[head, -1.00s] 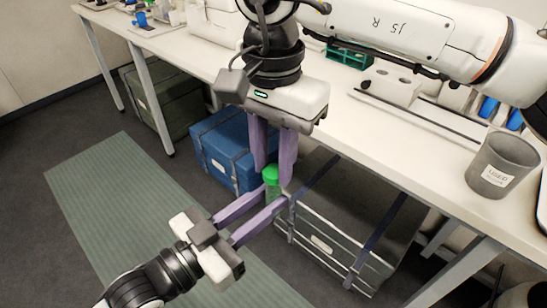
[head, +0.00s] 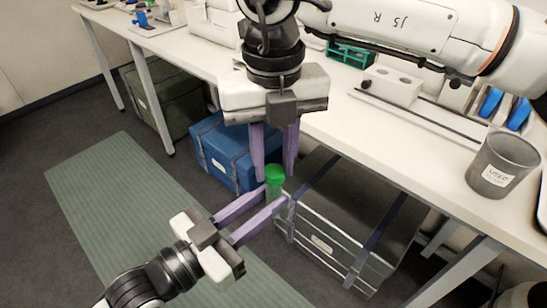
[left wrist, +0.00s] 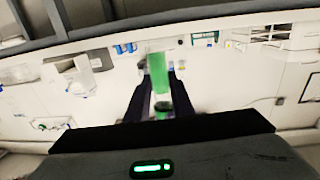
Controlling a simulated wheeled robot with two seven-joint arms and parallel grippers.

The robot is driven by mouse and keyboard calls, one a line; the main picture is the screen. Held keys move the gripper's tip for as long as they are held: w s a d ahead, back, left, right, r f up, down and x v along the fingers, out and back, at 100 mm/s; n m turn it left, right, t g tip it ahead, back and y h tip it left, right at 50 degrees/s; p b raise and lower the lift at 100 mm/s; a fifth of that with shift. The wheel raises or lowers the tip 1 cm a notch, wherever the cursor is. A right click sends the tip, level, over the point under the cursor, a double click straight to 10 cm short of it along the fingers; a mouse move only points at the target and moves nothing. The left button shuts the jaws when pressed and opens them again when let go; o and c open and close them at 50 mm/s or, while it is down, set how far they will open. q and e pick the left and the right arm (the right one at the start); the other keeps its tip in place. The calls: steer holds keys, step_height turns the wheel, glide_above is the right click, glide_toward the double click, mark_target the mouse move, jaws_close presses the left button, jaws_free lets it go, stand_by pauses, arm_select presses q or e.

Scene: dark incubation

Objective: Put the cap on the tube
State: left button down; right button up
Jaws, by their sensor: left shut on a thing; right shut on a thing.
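The tube (head: 273,192) is translucent green and stands about upright in front of the bench. My left gripper (head: 276,196) is shut on it from the lower left. The bright green cap (head: 275,173) is at the tube's top, between the purple fingers of my right gripper (head: 274,177), which points down from above and is shut on it. The cap looks in line with the tube and touching it; I cannot tell how far it is screwed on. In the left wrist view, blurred green parts of the tube and cap (left wrist: 158,68) show between dark fingers.
The white bench (head: 340,125) runs behind the grippers. A grey cup marked USED (head: 500,165), a white block with holes (head: 391,86) and a teal rack (head: 350,53) stand on it. Blue (head: 225,150) and dark (head: 345,215) cases sit on the floor below.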

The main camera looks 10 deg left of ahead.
steer(key=m, duration=1.2)
steer(key=shift+m, duration=0.4)
steer(key=o, duration=1)
steer(key=shift+r, duration=2.25)
steer(key=shift+c, duration=0.4)
